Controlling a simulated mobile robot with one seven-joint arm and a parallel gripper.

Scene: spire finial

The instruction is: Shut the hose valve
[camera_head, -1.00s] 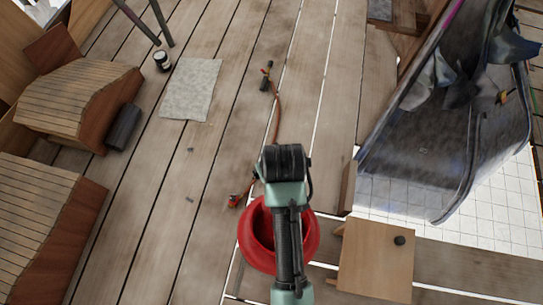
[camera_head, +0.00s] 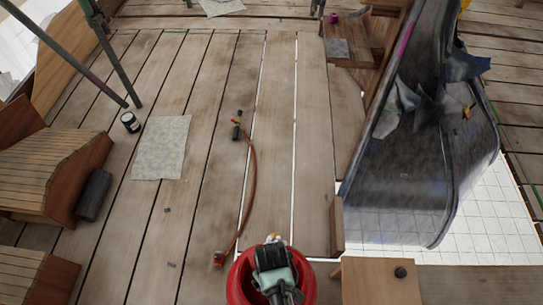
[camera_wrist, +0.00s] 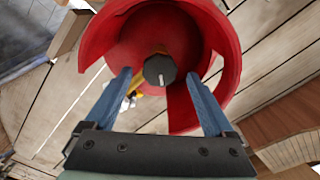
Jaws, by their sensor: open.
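A red gas cylinder with an open collar (camera_head: 236,283) stands at the bottom of the head view. In the wrist view I look into its red collar (camera_wrist: 227,45). A round dark valve knob (camera_wrist: 160,70) with a white mark sits in the middle, with yellow metal partly showing behind it. My gripper (camera_wrist: 159,77) is open, its blue fingers apart to the left and right of the knob. I cannot tell whether they touch it. An orange hose (camera_head: 253,170) runs from near the cylinder to a dark torch-like tool (camera_head: 238,126).
A dark tilted trough (camera_head: 385,205) stands at right, and a small wooden box (camera_head: 375,282) is right of the cylinder. A grey mat (camera_head: 160,147), a dark can (camera_head: 130,122) and wooden stacks (camera_head: 50,170) are at left. The planks between are mostly clear.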

